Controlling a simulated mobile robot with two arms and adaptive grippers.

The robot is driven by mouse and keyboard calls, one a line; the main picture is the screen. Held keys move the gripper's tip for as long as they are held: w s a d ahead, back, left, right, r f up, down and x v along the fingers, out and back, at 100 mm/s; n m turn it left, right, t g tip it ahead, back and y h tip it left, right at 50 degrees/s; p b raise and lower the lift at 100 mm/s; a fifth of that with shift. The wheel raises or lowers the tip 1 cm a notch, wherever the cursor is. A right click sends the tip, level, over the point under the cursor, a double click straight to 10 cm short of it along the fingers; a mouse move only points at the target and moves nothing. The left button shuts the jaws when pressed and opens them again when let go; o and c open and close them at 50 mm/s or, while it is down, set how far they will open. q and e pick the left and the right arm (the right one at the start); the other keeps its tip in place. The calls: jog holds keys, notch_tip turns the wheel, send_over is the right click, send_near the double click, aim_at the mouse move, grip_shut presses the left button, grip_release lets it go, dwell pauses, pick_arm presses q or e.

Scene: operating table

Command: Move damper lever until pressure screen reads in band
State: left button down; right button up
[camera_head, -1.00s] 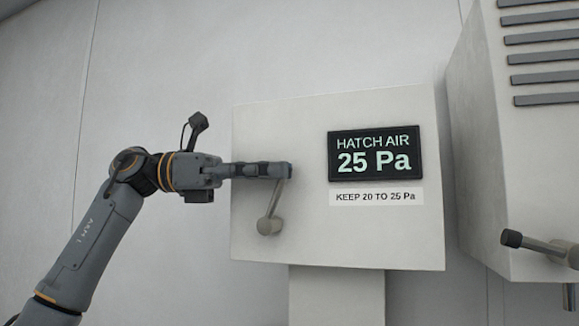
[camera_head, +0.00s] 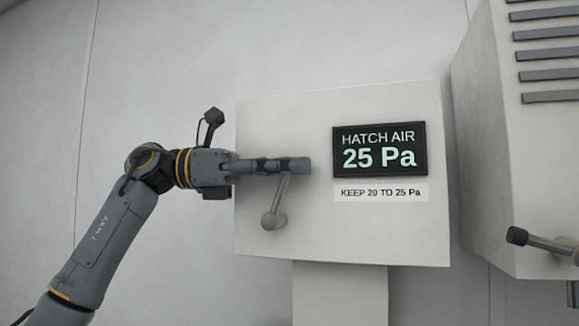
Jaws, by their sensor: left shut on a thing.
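The damper lever (camera_head: 276,203) is a grey rod on a round pivot, on the front of a white box (camera_head: 345,232). It points up and leans slightly right. My left gripper (camera_head: 298,166) comes in from the left and is shut on the lever's upper end, which the fingers hide. The pressure screen (camera_head: 379,150) is black and reads "HATCH AIR 25 Pa". The label (camera_head: 380,193) under it reads "KEEP 20 TO 25 Pa". My right gripper is out of view.
A white cabinet (camera_head: 500,150) with grey slats stands at the right. A second handle (camera_head: 540,242) with a dark grip sticks out from its lower part. The box stands on a pale column (camera_head: 340,295). The wall behind is bare.

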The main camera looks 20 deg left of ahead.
pick_arm(q)
jog(key=shift+a+f+h, duration=0.1)
jog(key=shift+a+h, duration=0.1)
jog(key=shift+h, duration=0.1)
jog(key=shift+a, duration=0.1)
jog(key=shift+r, duration=0.2)
jog(key=c, duration=1.6)
grip_release()
jog(key=shift+o, duration=0.2)
jog(key=shift+a, duration=0.1)
jog(key=s+a+f, duration=0.1)
jog(key=a, duration=1)
jog(key=shift+s+a, duration=0.4)
